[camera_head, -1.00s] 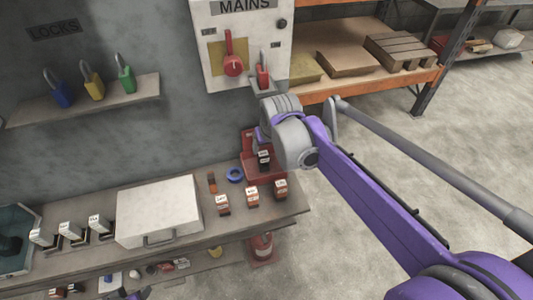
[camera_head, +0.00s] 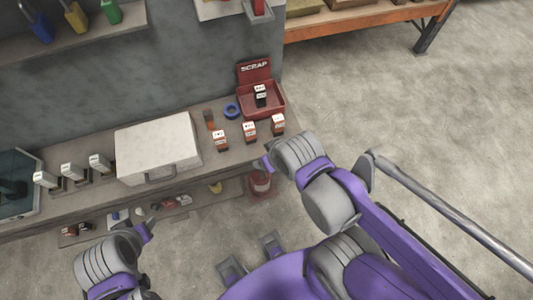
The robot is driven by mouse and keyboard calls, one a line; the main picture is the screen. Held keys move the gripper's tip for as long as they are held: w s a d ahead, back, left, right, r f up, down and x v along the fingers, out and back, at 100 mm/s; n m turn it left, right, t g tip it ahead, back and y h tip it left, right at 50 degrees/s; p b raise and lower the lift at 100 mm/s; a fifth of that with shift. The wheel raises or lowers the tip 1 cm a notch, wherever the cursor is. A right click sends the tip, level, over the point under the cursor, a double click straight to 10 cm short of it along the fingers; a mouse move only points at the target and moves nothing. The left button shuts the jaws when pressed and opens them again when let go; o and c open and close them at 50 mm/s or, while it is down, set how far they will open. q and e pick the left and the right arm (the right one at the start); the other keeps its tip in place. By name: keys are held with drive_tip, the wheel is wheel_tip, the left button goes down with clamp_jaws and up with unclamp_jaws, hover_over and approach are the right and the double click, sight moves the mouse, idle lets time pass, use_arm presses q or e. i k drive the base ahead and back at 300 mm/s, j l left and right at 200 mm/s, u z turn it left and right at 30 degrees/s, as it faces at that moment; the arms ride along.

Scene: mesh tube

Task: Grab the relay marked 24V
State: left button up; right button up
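Three small relays with white-labelled tops and orange-brown bodies stand in a row on the bench: a left one (camera_head: 221,142), a middle one (camera_head: 249,133) and a right one (camera_head: 278,125). A dark relay (camera_head: 261,98) sits in the red SCRAP bin (camera_head: 277,105). The labels are too small to read, so I cannot tell which is 24V. My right gripper (camera_head: 267,163) is just off the bench's front edge, below the middle and right relays, touching none. My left gripper (camera_head: 148,230) is low, in front of the lower shelf. Finger openings of both are unclear.
A white case (camera_head: 157,143) lies on the bench (camera_head: 200,165). Left of it stand several white-topped blocks (camera_head: 73,173) and a teal tray (camera_head: 15,185). A blue ring (camera_head: 231,111) lies near the bin.

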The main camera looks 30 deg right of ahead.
sight(219, 137)
drive_tip(key=j+z, duration=0.35)
drive_tip(key=k+j+z, duration=0.15)
drive_tip(key=z, duration=0.2)
drive_tip(key=k+j+z, duration=0.15)
drive_tip(key=z, duration=0.2)
drive_tip(key=j, duration=0.1)
